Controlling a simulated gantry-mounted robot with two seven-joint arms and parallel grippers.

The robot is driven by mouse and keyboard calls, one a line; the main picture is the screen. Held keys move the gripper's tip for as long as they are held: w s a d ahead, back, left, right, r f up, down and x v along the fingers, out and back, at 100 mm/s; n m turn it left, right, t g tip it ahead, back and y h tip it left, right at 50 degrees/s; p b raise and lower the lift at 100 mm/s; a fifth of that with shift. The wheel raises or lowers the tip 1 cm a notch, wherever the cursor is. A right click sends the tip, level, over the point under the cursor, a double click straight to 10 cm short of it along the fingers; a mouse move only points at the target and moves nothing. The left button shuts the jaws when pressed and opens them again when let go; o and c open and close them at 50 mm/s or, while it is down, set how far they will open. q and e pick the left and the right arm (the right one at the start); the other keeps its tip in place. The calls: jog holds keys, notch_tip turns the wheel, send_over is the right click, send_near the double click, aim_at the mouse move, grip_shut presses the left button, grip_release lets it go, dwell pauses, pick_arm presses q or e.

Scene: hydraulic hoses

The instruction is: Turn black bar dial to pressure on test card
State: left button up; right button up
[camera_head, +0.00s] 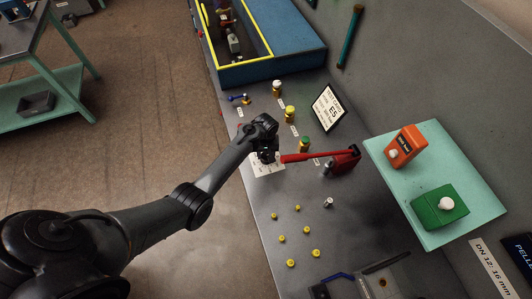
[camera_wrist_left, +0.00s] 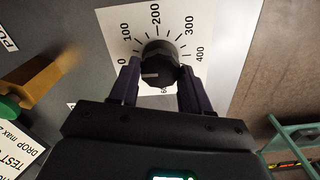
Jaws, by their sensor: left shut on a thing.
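In the left wrist view, a black round dial (camera_wrist_left: 160,60) sits on a white scale plate (camera_wrist_left: 112,20) marked 0, 100, 200, 300 and 400. A short white mark on the dial points left, towards the 0 side. My left gripper (camera_wrist_left: 157,88) is shut on the dial, one finger on each side. In the head view my left gripper (camera_head: 267,154) is low over the bench, and hides the dial; part of the white plate (camera_head: 268,170) shows. The test card (camera_head: 328,108) stands tilted behind; its large text looks like "ES", the small text is unreadable. My right gripper is not in view.
A red lever (camera_head: 310,156) ends close to the right of my left gripper. A green mat (camera_head: 477,193) holds an orange block (camera_head: 406,143) and a green block (camera_head: 436,208).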

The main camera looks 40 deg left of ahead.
pick_arm(q)
jog(key=m+p, duration=0.2)
jog(key=m, duration=0.1)
jog(key=shift+r, duration=0.15)
jog(key=m+p, duration=0.1)
jog(key=m, duration=0.1)
jog(key=shift+m, duration=0.4)
jog(key=m+p, duration=0.1)
jog(key=m, duration=0.2)
jog(key=shift+m, duration=0.3)
jog(key=m, duration=0.2)
jog(key=shift+m, duration=0.4)
jog(key=m, duration=0.3)
jog(key=shift+f+m, duration=0.2)
jog(key=shift+m, duration=0.1)
jog(key=m, duration=0.3)
jog(key=shift+m, duration=0.3)
jog(key=m+b, duration=0.1)
jog(key=m, duration=0.2)
jog(key=shift+m, duration=0.3)
jog(key=shift+d+m+b, duration=0.1)
jog(key=shift+m+b, duration=0.4)
jog(key=shift+m, duration=1.2)
